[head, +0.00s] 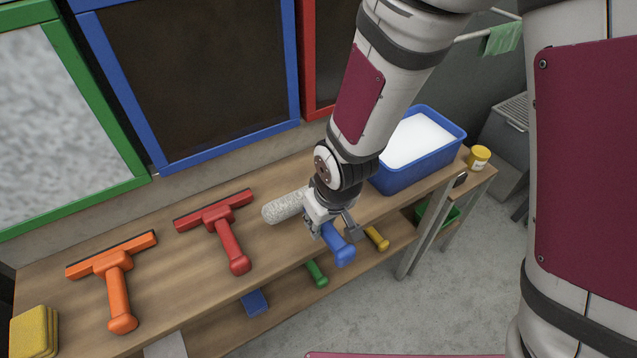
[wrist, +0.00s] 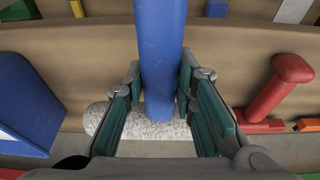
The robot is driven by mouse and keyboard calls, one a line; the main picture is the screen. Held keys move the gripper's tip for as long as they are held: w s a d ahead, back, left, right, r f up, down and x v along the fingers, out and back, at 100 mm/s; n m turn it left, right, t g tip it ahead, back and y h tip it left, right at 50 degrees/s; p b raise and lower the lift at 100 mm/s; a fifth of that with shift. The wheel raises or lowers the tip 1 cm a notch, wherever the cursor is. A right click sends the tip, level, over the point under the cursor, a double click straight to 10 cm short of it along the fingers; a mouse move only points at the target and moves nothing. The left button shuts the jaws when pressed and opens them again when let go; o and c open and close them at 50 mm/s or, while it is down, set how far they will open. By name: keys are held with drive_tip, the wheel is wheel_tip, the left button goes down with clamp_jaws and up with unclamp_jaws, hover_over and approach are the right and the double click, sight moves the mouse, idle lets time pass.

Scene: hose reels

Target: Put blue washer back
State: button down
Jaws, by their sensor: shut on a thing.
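The blue washer has a blue handle (head: 338,246) and a pale fleece head (head: 284,206). It is over the wooden bench top between the red squeegee and the blue tub, its handle toward the front edge. My gripper (head: 328,218) is shut on the handle near the fleece. In the wrist view, the blue handle (wrist: 162,45) runs between my fingers (wrist: 160,80), and the fleece head (wrist: 150,127) lies across below it. My gripper hides part of the washer. I cannot tell whether the washer touches the bench.
A blue tub (head: 449,155) with white contents stands right of my gripper. A red squeegee (head: 224,232) and an orange squeegee (head: 116,282) lie to the left, beside yellow sponges (head: 33,333). Green (head: 317,274) and yellow (head: 377,238) handles show on the lower shelf. Framed panels stand behind.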

drive_tip(key=w, duration=0.4)
drive_tip(key=w+a, duration=0.1)
drive_tip(key=w, duration=0.3)
drive_tip(key=w+f, duration=0.1)
drive_tip(key=w, duration=0.4)
drive_tip(key=shift+w+a+f, duration=0.1)
drive_tip(key=shift+a, duration=0.3)
drive_tip(key=shift+w+f, duration=0.15)
drive_tip(key=shift+w, duration=0.1)
drive_tip(key=shift+f, duration=1.6)
drive_tip(key=shift+f, duration=0.25)
drive_tip(key=c, duration=1.3)
unclamp_jaws()
drive_tip(key=shift+s+f, duration=0.1)
drive_tip(key=shift+f, duration=0.05)
